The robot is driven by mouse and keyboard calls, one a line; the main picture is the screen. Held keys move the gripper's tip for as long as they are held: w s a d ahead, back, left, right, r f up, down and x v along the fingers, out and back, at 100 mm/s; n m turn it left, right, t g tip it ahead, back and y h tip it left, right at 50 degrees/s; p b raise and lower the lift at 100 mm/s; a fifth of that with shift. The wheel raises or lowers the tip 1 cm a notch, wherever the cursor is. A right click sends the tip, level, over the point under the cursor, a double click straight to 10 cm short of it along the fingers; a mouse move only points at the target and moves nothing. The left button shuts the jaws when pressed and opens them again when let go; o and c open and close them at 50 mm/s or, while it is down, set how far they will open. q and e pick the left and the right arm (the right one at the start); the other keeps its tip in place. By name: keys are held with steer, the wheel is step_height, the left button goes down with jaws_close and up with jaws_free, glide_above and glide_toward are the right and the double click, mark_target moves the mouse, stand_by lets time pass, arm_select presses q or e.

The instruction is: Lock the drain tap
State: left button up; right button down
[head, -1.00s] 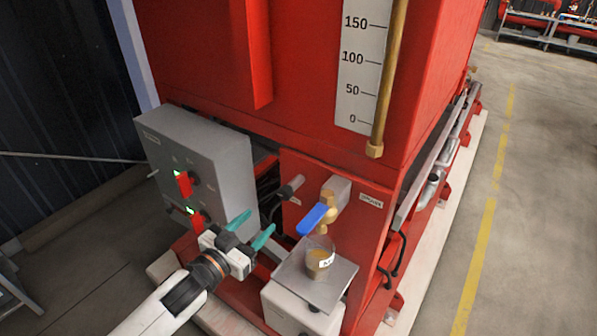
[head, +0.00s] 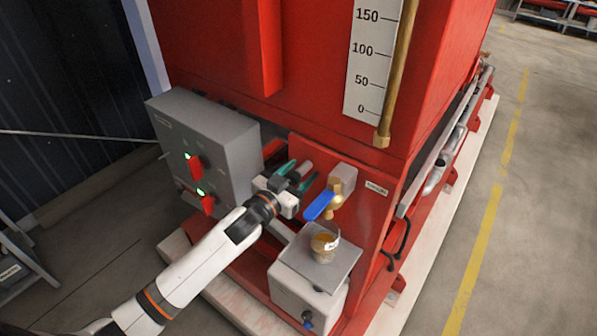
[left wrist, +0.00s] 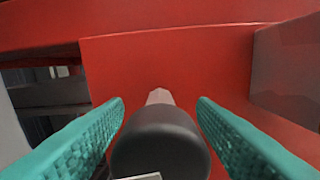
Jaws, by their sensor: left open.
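The drain tap (head: 338,196) is a brass valve on the red panel, with a blue lever handle (head: 319,205) pointing down and left. Left of it a dark cylindrical knob (head: 305,168) on a lighter shaft sticks out from the panel. My left gripper (head: 297,176) is open at this knob, with its green fingers on either side of it. In the left wrist view the round end of the knob (left wrist: 160,148) sits between the two spread fingers; firm contact cannot be seen. My right gripper is out of view.
A cup of amber liquid (head: 324,246) stands on a grey plate (head: 343,262) below the tap, on a white box (head: 297,292). A grey control box (head: 225,140) with red switches is to the left. The floor at right is clear.

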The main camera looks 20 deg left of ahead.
arm_select(q)
steer(key=shift+c, duration=0.4)
steer(key=c, duration=0.9)
steer(key=shift+m, duration=0.3)
steer(key=m, duration=0.9)
steer(key=shift+p, duration=0.4)
steer(key=m, duration=1)
steer(key=shift+m, duration=0.3)
